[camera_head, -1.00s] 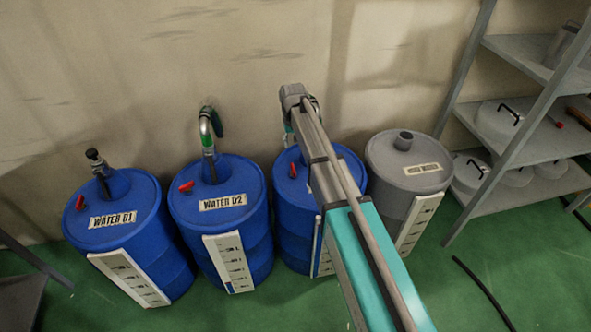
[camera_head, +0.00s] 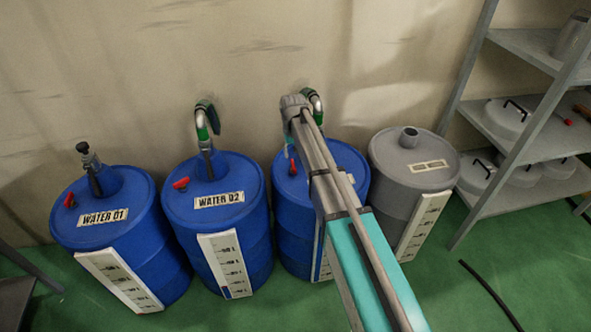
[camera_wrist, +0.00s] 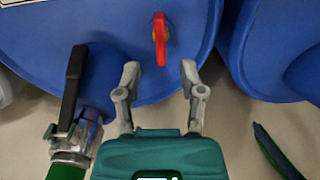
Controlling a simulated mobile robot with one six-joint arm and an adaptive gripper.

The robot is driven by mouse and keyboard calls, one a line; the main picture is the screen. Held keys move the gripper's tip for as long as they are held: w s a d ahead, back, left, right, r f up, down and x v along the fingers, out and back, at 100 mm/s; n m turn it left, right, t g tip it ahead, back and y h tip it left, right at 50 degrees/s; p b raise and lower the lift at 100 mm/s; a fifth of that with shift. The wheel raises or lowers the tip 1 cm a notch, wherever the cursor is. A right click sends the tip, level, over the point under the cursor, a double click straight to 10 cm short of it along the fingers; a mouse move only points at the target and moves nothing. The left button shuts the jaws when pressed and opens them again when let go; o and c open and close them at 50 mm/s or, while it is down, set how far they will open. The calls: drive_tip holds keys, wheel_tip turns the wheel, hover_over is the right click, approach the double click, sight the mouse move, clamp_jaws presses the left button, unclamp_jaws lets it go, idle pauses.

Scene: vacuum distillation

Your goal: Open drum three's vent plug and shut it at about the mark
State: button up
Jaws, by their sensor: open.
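Drum three is the blue drum (camera_head: 345,180) third from the left, partly hidden behind my arm. Its red vent plug (camera_head: 292,167) shows just left of my arm on the drum top. In the wrist view the red plug (camera_wrist: 160,38) stands on the blue drum top (camera_wrist: 120,20), just beyond my fingertips and roughly centred between them. My gripper (camera_wrist: 160,69) is open and empty, apart from the plug in the picture. The drum's white level scale (camera_head: 323,262) is mostly covered by my arm, so its marks cannot be read.
A metal valve with a black lever (camera_wrist: 73,90) and green hose is close left of my gripper in the wrist view. Drums WATER 01 (camera_head: 130,190) and WATER 02 (camera_head: 235,175) stand left, a grey drum (camera_head: 430,170) right. A shelf (camera_head: 520,190) stands far right.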

sight(294, 165)
drive_tip(key=shift+f+b, duration=2.7)
drive_tip(key=shift+f, duration=0.3)
clamp_jaws()
drive_tip(key=shift+s+d, duration=0.1)
drive_tip(key=shift+d, duration=0.15)
drive_tip(key=shift+a, duration=0.15)
